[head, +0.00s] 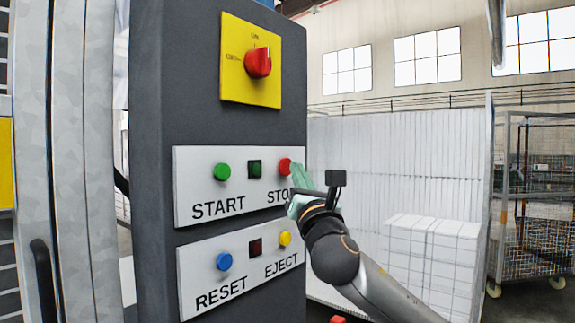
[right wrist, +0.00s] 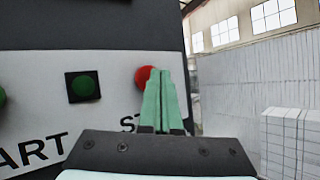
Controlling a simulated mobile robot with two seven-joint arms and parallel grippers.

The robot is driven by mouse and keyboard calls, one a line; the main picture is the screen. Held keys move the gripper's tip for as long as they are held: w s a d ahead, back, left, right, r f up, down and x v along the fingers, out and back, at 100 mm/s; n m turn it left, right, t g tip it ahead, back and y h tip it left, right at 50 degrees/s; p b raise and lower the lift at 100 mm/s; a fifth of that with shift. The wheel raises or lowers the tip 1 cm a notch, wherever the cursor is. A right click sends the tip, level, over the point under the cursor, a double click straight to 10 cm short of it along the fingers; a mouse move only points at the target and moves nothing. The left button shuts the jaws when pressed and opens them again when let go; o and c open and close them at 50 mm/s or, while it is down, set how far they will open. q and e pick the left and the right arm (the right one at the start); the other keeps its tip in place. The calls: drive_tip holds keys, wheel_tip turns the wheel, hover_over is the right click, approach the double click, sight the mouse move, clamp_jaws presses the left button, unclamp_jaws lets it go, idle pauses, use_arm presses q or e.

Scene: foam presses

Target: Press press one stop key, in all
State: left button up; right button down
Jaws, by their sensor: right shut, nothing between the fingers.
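The red stop key (head: 285,165) sits at the right end of the upper white plate (head: 236,200), above the printed word STOP. In the right wrist view the stop key (right wrist: 142,75) is partly hidden behind the fingers. My right gripper (head: 297,168) is shut and empty, its green fingertips pointing at the panel close beside the stop key. The fingers also show in the right wrist view (right wrist: 157,75), overlapping the key's right side; I cannot tell whether they touch it. My left gripper is not in view.
The green start key (head: 222,171) and a dark square lamp (head: 255,168) are left of the stop key. Below are the blue reset key (head: 224,261) and yellow eject key (head: 285,239). A red rotary switch (head: 258,63) is above. A wire cage trolley (head: 540,200) stands at right.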

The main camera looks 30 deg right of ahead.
drive_tip(key=shift+w+a, duration=0.2)
drive_tip(key=shift+w, duration=0.25)
idle(0.7)
drive_tip(key=shift+s, duration=0.1)
drive_tip(key=shift+s+d+p, duration=0.35)
drive_tip(key=shift+s, duration=0.35)
drive_tip(key=s, duration=0.1)
drive_tip(key=s+d, duration=0.1)
drive_tip(key=s, duration=0.1)
drive_tip(key=s+d, duration=0.1)
drive_tip(key=shift+s, duration=0.3)
drive_tip(key=shift+f, duration=0.1)
idle(0.9)
